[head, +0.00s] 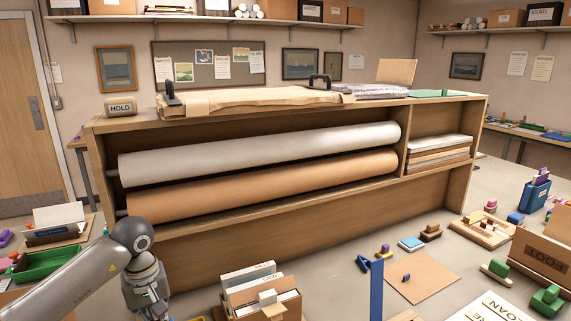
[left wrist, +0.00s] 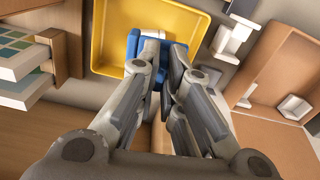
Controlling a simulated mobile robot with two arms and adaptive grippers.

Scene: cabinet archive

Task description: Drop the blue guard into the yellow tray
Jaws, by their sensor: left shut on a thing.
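In the left wrist view the blue guard (left wrist: 132,44) is held between the fingers of my left gripper (left wrist: 163,50); the fingers hide part of it. It appears over the near edge of the yellow tray (left wrist: 108,28), whose inside fills the top of that view. I cannot tell its height above the tray. A small white piece (left wrist: 152,33) shows just beyond the fingertips. In the head view my left arm comes in at the lower left, and its fingers are cut off by the bottom edge. My right gripper is not in view.
Right of the tray are white blocks (left wrist: 230,38) and an open cardboard box (left wrist: 280,70). A wooden shelf edge (left wrist: 65,40) is on the left. In the head view a long cabinet (head: 290,215) with paper rolls stands ahead, and a box of files (head: 262,298) is at the bottom.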

